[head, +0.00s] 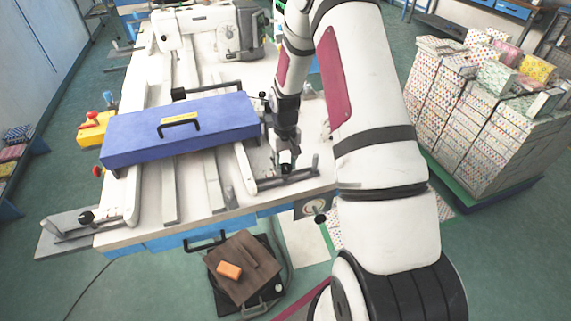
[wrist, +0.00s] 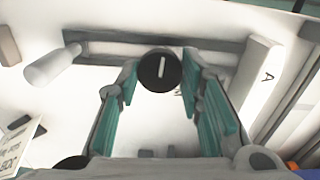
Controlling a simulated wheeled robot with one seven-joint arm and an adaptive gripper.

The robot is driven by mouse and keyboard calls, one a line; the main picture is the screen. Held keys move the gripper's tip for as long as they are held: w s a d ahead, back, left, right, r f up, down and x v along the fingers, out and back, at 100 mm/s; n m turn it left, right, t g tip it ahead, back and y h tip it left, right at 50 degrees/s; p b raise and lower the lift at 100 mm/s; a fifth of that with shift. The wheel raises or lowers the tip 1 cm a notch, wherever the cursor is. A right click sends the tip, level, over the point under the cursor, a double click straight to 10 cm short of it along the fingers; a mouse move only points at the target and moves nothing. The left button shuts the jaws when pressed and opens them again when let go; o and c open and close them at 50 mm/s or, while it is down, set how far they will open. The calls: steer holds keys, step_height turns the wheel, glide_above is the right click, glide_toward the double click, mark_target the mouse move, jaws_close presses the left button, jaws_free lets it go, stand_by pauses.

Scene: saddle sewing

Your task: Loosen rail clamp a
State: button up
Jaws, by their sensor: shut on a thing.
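My gripper (head: 286,166) reaches down to the front right part of the white table. In the wrist view, its teal-padded fingers (wrist: 160,82) are closed around a round black knob (wrist: 159,70) with a white line on top. The line points nearly straight up the picture. The knob sits at a grey bar (wrist: 105,47), the rail clamp, beside a pale rail end marked "A" (wrist: 259,70). In the head view, the clamp's grey bar (head: 302,176) shows beside my gripper, and the knob is largely hidden by it.
A long blue case (head: 180,145) lies across the rails left of my gripper. Another clamp with a black knob (head: 86,217) is at the front left. A sewing machine (head: 225,35) stands behind.

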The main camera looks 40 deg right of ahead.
mark_target(285, 166)
steer(key=shift+n, duration=1.8)
steer(key=o, duration=1.2)
steer(key=shift+r, duration=0.15)
step_height(285, 166, up, 12)
steer(key=shift+f, duration=0.1)
